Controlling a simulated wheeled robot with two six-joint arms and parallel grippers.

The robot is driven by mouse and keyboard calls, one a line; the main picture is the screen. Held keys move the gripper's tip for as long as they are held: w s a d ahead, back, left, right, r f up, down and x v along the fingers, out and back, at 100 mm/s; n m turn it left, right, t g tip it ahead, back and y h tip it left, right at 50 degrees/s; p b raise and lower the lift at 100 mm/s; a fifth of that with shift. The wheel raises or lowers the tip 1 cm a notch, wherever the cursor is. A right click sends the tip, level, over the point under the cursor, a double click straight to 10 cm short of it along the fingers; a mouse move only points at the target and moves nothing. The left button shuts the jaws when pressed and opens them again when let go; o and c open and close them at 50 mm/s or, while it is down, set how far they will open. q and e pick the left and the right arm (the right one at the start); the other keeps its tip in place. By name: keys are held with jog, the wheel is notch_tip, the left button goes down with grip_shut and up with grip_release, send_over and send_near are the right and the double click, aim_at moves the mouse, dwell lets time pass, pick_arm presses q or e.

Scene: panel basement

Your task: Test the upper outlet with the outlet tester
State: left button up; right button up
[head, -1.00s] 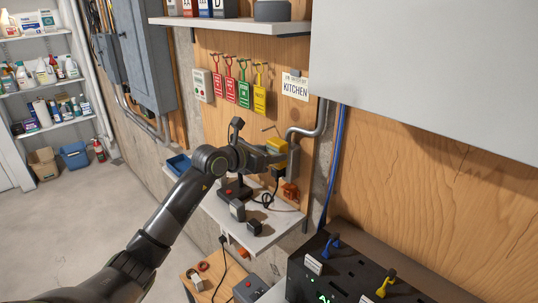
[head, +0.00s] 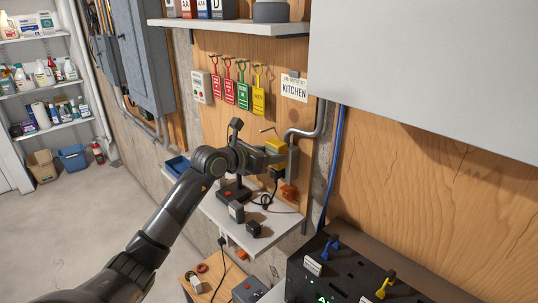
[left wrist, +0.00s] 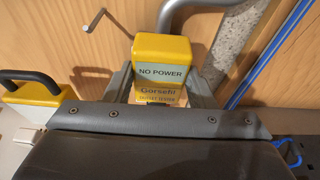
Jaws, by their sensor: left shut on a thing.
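The yellow outlet tester (head: 275,145) is between the fingers of my left gripper (left wrist: 158,92), which is shut on it. In the left wrist view the tester (left wrist: 160,50) stands upright in front of the plywood wall, and its face reads "NO POWER" above a maker's label. In the head view my left gripper (head: 284,156) is close to the wall, above the small shelf and below the KITCHEN sign. The upper outlet is not clearly seen; the tester and gripper cover that part of the wall. My right gripper is not in view.
The small shelf (head: 285,221) holds a black stand and small black blocks. A grey conduit (head: 318,125) runs beside the gripper. Coloured tags (head: 243,92) hang on the wall. A black box with cable plugs (head: 350,275) stands at lower right. A grey panel fills the upper right.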

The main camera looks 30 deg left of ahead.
pick_arm(q)
jog(key=shift+w, duration=0.1)
dwell(0.7)
jog(key=o, duration=1.2)
jog(key=shift+s+a+b, duration=0.2)
jog(key=shift+s+b, duration=0.25)
jog(key=shift+b, duration=0.1)
jog(key=shift+b+v, duration=3.7)
jog(key=shift+v, duration=4.5)
jog(key=shift+r, duration=0.15)
